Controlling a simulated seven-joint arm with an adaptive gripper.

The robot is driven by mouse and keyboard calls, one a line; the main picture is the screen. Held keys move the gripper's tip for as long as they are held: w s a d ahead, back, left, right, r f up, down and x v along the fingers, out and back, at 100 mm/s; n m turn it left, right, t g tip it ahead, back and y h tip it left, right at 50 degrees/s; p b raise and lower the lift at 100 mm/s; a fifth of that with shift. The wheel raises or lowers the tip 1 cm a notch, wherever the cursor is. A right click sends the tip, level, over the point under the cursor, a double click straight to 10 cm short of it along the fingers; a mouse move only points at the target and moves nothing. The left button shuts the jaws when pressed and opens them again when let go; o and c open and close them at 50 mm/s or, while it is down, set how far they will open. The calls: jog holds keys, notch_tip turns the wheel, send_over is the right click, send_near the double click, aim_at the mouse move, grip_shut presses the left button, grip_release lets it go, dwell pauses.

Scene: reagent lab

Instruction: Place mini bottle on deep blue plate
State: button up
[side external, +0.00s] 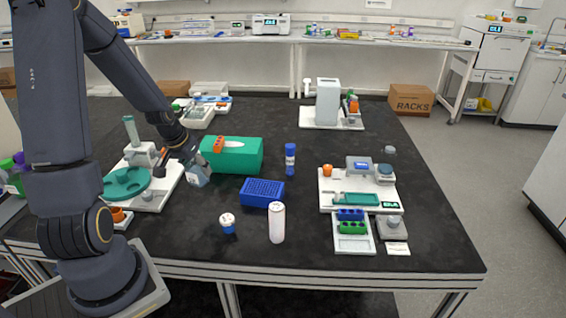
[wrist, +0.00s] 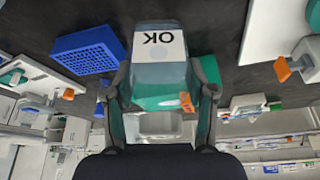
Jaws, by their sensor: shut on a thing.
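My gripper (side external: 189,160) is shut on a grey-blue item (side external: 197,178) with a white face, held beside the green box. In the wrist view the item (wrist: 160,73) sits between both fingers, its pale end marked "OK". Its full shape is partly hidden, and I cannot tell for sure that it is the mini bottle. The deep blue plate (side external: 262,194), a block with rows of wells, lies on the black bench to the right of my gripper. It also shows at upper left in the wrist view (wrist: 88,50).
A green box (side external: 238,156) with orange parts stands close by my gripper. A white instrument station (side external: 325,198) is at right.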

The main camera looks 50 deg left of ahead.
jog(key=w+d+r+m+h, duration=0.25)
jog(key=d+r+m, duration=0.45)
jog(key=d, duration=0.6)
jog(key=n, duration=0.2)
send_over(262, 188)
jog(key=shift+t+y, duration=0.25)
jog(key=shift+t, duration=0.05)
notch_tip(262, 188, down, 9)
jog(key=shift+r, duration=0.2)
jog(key=shift+w+f, duration=0.1)
jog(key=shift+f, duration=1.6)
jog(key=shift+f, duration=0.1)
jog(key=o, duration=1.2)
jog(key=shift+o, duration=0.2)
